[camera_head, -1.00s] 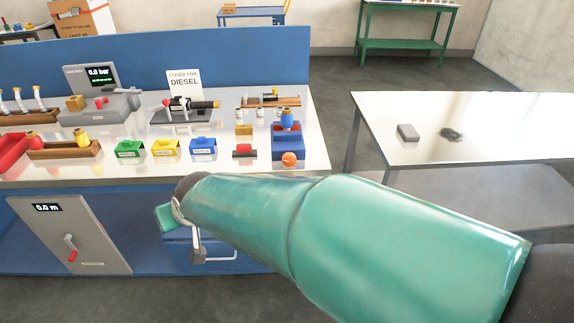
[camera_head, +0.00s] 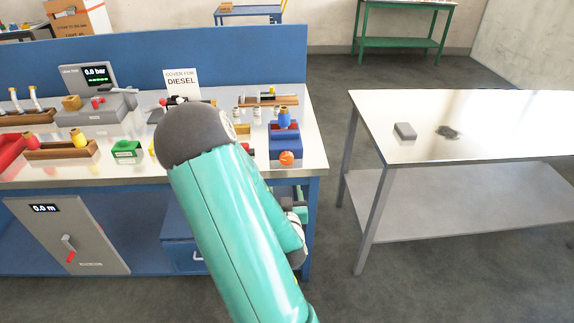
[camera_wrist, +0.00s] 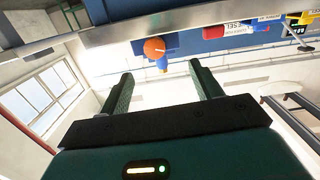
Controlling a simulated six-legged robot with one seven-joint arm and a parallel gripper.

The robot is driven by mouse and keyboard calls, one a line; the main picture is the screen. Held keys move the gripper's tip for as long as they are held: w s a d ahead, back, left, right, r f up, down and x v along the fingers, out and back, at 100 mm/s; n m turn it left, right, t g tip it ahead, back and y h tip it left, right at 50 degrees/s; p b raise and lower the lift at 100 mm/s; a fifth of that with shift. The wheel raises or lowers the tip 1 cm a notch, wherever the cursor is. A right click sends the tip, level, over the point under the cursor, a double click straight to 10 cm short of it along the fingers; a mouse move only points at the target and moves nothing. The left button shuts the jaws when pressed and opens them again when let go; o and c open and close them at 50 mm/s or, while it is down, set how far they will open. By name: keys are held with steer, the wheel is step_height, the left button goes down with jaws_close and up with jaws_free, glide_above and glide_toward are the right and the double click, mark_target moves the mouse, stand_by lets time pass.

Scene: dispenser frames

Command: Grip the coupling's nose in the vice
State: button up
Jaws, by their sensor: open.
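The blue coupling (camera_head: 284,117) appears upright on a blue block that looks like the vice (camera_head: 272,141), at the bench's right end. An orange ball knob (camera_head: 286,158) is on the vice's front. In the wrist view, where the bench lies along the top, the orange knob (camera_wrist: 154,48) shows beyond and between the fingers, with a blue part (camera_wrist: 162,64), likely the coupling, beside it. My gripper (camera_wrist: 160,74) is open and empty, apart from the knob. Whether the vice's jaws touch the coupling's nose cannot be told.
My arm hides the bench's middle in the head view. A green box (camera_head: 126,149), a wooden rack (camera_head: 62,150) and the leak-test unit (camera_head: 95,108) stand left. A wooden rack (camera_head: 272,100) is behind the vice. A side table (camera_head: 490,125) stands right, across a floor gap.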

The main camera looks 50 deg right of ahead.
steer(key=s, duration=0.2)
glide_toward(287, 161)
steer(key=shift+n+t+h, duration=0.3)
steer(key=x, duration=0.8)
steer(key=shift+f, duration=0.25)
steer(key=shift+c, duration=0.2)
steer(key=c, duration=0.9)
